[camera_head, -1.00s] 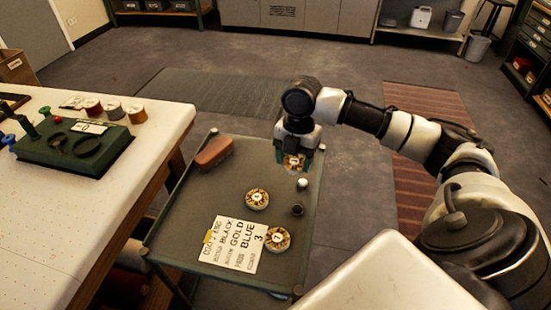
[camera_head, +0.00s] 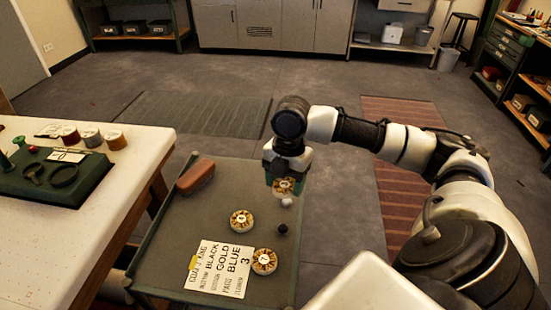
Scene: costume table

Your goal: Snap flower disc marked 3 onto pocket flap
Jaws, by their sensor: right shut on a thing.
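My right gripper (camera_head: 283,183) is shut on a gold and white flower disc (camera_head: 284,187) and holds it over the far right part of the grey cart. The number on this disc is too small to read for sure. Two more flower discs lie on the cart: one near its middle (camera_head: 241,221) and one beside the card (camera_head: 264,261). The white card (camera_head: 220,269) lists black, gold, blue and 3. The pocket flap cannot be made out. My left gripper is not in view.
The grey cart (camera_head: 185,235) also bears a red-brown oblong block (camera_head: 196,177), a small white knob (camera_head: 287,202) and a small black knob (camera_head: 282,229). The white table (camera_head: 110,220) at left holds a green tray (camera_head: 85,190) and several thread spools (camera_head: 92,137).

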